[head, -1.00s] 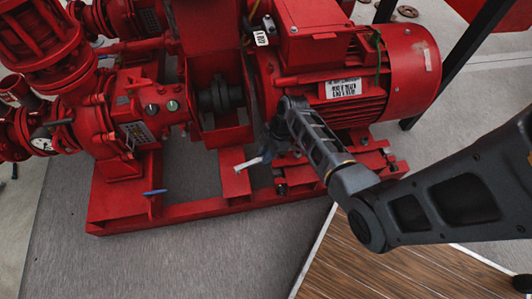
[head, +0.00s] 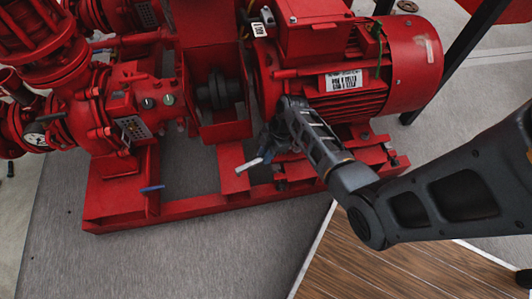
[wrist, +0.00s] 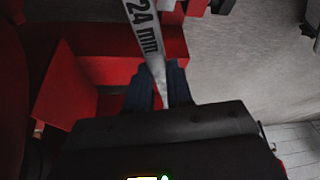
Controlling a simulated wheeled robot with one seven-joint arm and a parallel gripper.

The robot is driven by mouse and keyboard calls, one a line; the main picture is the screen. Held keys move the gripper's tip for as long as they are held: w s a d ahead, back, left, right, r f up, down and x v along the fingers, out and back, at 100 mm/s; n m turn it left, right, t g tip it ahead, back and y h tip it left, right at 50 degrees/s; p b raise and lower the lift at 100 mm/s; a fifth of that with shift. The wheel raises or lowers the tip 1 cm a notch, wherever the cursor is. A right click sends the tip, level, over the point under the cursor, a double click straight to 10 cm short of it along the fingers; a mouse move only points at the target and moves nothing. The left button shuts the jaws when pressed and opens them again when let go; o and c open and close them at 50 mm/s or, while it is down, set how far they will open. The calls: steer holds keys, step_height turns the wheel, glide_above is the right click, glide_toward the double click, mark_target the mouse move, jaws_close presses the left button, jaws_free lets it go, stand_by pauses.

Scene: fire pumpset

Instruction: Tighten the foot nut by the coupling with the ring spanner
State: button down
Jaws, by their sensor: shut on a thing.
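The ring spanner is a grey steel bar marked "24 mm". In the wrist view its shaft (wrist: 148,35) runs from my gripper to the top edge, and its far end is out of frame. My gripper (wrist: 162,82) is shut on the spanner. In the head view my gripper (head: 268,148) is low beside the motor's coupling-side foot, and a light end of the spanner (head: 248,165) sticks out to the left. The black coupling (head: 220,92) is left of the motor (head: 345,85). I cannot make out the foot nut or whether the ring is on it.
The red base frame (head: 190,208) runs along the front, with a blue-handled valve (head: 152,188) at left. The red pump (head: 125,105) stands left of the coupling. Grey floor (head: 200,255) in front is clear. A wooden floor panel (head: 350,265) lies at the lower right.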

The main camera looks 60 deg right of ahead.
steer(key=shift+f+b, duration=1.1)
steer(key=shift+f, duration=0.2)
steer(key=shift+s+a+n, duration=0.15)
steer(key=shift+s+n, duration=0.1)
steer(key=shift+n, duration=0.05)
stand_by(0.7)
steer(key=shift+r+p, duration=2.4)
steer(key=shift+r, duration=0.15)
